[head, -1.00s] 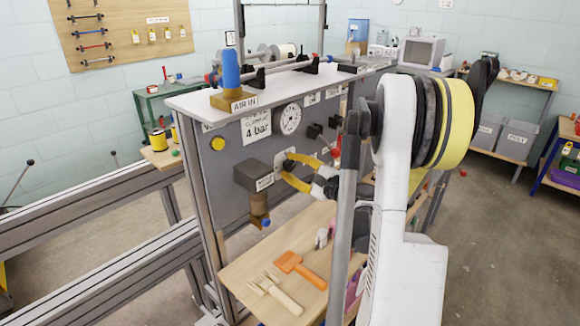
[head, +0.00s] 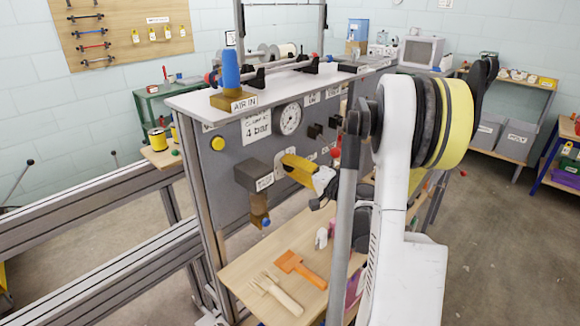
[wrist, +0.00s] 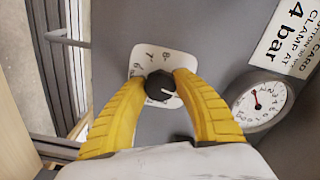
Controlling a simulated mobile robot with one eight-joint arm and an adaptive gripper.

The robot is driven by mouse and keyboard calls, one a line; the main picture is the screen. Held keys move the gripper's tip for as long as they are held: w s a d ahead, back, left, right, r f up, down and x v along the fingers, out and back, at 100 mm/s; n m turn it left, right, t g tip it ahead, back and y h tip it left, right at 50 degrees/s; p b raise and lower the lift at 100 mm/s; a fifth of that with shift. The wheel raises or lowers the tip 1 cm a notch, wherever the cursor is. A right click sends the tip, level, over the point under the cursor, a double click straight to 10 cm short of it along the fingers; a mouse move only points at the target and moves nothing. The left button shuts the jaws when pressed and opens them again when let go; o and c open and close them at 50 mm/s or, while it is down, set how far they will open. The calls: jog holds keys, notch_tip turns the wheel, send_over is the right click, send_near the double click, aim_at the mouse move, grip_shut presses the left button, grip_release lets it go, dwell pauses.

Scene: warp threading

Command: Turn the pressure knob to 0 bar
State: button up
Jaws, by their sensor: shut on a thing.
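The dark pressure knob (wrist: 160,85) sits on a white dial plate (wrist: 150,56) with printed numbers, on the grey panel. Its white pointer line points right in the wrist view. My gripper (wrist: 160,84) has its yellow fingers shut on the knob, one on each side. In the head view my gripper (head: 285,166) reaches the panel and hides the knob. A round white pressure gauge (wrist: 260,104) with a red needle is right of the knob in the wrist view. The gauge also shows in the head view (head: 290,119); its reading is too small to tell.
A grey block with a brown lower part (head: 259,204) juts from the panel close left of my gripper. A "4 bar" card (head: 256,126) hangs above. The wooden shelf (head: 243,267) below holds an orange tool (head: 300,268) and a wooden fork (head: 275,292).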

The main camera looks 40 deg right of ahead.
jog(key=shift+n, duration=1)
jog(key=o, duration=1.2)
jog(key=s, duration=0.8)
jog(key=s+d, duration=0.1)
jog(key=s, duration=0.3)
